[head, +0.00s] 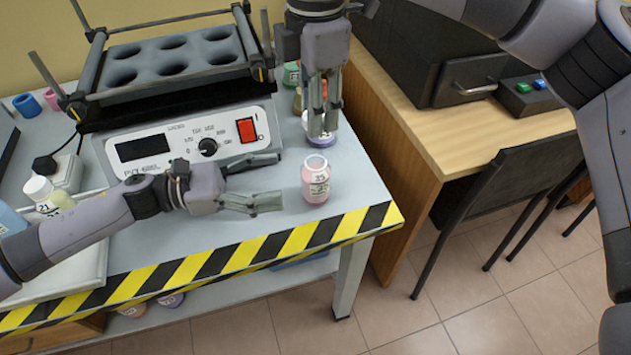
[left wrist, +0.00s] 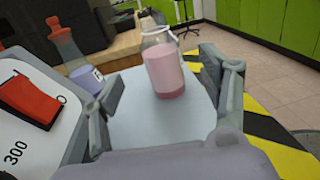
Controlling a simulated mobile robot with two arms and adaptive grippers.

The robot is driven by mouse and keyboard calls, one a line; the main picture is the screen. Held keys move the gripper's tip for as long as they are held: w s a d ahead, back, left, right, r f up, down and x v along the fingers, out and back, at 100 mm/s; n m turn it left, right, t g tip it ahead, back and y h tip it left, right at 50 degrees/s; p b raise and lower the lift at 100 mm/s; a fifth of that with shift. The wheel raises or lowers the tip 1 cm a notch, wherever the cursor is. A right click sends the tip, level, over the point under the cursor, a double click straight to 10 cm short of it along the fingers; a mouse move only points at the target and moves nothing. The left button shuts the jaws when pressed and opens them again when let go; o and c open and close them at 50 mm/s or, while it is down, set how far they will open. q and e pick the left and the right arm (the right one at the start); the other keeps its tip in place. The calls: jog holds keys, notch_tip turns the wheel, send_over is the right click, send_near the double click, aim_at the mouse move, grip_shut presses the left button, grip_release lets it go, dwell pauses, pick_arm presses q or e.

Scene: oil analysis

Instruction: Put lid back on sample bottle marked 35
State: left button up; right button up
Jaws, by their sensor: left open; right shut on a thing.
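The sample bottle marked 35 (head: 316,182) stands upright and uncapped on the table near its right front corner, with pink liquid inside. It also shows in the left wrist view (left wrist: 163,70). My left gripper (head: 281,180) is open, low over the table and pointing right, with the bottle just beyond its fingertips and roughly between their lines. My right gripper (head: 319,118) points down behind the bottle, apart from it. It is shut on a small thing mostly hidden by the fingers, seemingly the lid. A whitish-purple thing shows around its fingertips.
A shaker device (head: 190,140) with a rack (head: 172,62) stands behind my left gripper. A purple-filled bottle (left wrist: 87,78) stands left of bottle 35 in the left wrist view. Bottle 21 (head: 48,198) is at the far left. The striped table edge (head: 300,238) lies in front.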

aim_at(315, 173)
pick_arm(q)
jog(key=d, duration=0.3)
jog(key=w+d, duration=0.1)
jog(key=d, duration=0.4)
jog(key=shift+w+d, duration=0.25)
jog(key=shift+d, duration=0.05)
grip_shut()
dwell(0.6)
